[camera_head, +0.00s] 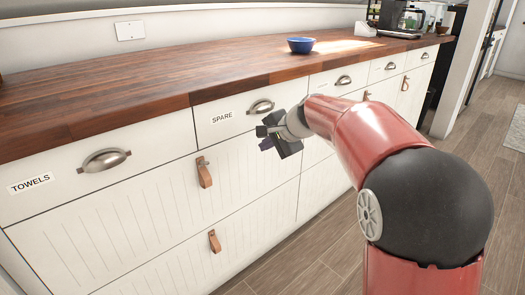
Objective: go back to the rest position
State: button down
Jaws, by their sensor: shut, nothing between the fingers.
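My gripper (264,138) is at the end of my red arm, in front of the white drawer fronts. It is shut and empty. It is just below and beside the metal cup handle (261,106) of the drawer labelled SPARE (222,117). I cannot tell whether it touches the drawer front. The SPARE drawer appears closed.
A wooden countertop (150,85) runs above the drawers, with a blue bowl (300,45) and a coffee machine (400,18) at the far end. The TOWELS drawer (60,178) is at left and looks closed. The wooden floor (310,265) at the right is clear.

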jog(key=s+d+r+n+h, duration=0.1)
jog(key=s+d+r+n, duration=0.1)
jog(key=s+d, duration=0.5)
jog(key=s+d+r+n+h, duration=0.15)
jog(key=s+d, duration=0.25)
jog(key=s, duration=0.7)
jog(key=s+d+f+n+h, duration=0.2)
jog(key=s+d+f, duration=0.1)
jog(key=s, duration=0.6)
jog(key=s+d+f+n+g+h, duration=0.1)
jog(key=s+d+f+n+h, duration=0.1)
jog(key=s+f, duration=0.4)
jog(key=s+d+n, duration=0.1)
jog(key=s+d, duration=0.1)
jog(key=s, duration=0.1)
jog(key=shift+d+f, duration=0.15)
jog(key=shift+d, duration=0.1)
jog(key=shift+n, duration=0.25)
